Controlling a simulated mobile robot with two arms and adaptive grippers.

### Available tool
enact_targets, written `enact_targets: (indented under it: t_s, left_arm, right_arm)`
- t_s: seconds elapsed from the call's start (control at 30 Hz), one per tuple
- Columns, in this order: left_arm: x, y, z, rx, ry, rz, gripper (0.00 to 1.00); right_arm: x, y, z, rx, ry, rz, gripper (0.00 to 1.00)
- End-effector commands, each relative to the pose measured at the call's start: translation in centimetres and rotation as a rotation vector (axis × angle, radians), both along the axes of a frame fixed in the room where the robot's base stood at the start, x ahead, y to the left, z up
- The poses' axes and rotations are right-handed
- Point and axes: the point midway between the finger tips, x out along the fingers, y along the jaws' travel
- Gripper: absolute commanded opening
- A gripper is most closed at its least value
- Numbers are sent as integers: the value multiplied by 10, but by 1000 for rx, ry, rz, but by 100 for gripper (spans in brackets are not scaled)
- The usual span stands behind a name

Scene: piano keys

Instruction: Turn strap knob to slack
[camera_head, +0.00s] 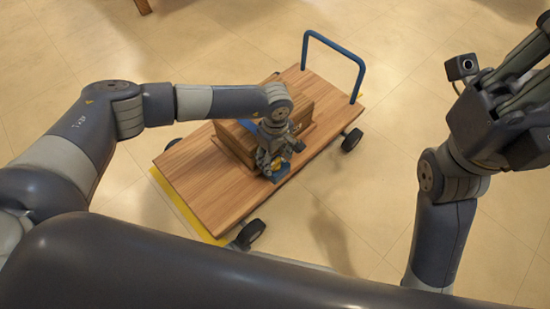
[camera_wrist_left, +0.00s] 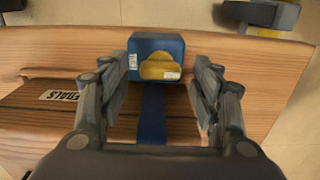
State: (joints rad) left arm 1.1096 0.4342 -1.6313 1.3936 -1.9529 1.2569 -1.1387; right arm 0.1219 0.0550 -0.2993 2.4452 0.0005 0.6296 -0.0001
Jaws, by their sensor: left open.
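The yellow strap knob (camera_wrist_left: 160,66) sits on a blue block (camera_wrist_left: 157,43) in the left wrist view. A blue strap (camera_wrist_left: 152,122) runs from the block toward my left gripper. My left gripper (camera_wrist_left: 162,88) is open, with one finger on each side of the block and knob, and I cannot tell whether they touch. In the head view my left gripper (camera_head: 266,163) is over the near side of the cart, by a blue patch (camera_head: 282,171). It hides the knob there. My right gripper (camera_head: 525,60) is raised at the right, away from the cart.
The cart has a blue handle (camera_head: 335,46) and black wheels (camera_head: 351,140). Yellow marking (camera_head: 186,210) lies under its left edge. Surrounding floor is mostly clear.

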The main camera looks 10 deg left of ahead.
Motion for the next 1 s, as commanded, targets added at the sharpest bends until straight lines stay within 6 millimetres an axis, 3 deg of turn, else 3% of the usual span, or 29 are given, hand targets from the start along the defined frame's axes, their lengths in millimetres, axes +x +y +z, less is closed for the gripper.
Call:
enact_targets:
  t_s: [0.3, 0.5, 0.7, 1.0]
  left_arm:
    - [1, 0, 68, 1, -3, 0, 58]
    - [0, 1, 97, 2, -1, 1, 58]
    - [0, 1, 108, 1, 0, 0, 58]
    - [0, 1, 107, 1, 0, 0, 58]
  right_arm:
    - [0, 0, 1, 0, -2, 0, 0]
    - [0, 0, 1, 0, -2, 0, 0]
    - [0, 0, 1, 0, -2, 0, 0]
    - [0, 0, 1, 0, -2, 0, 0]
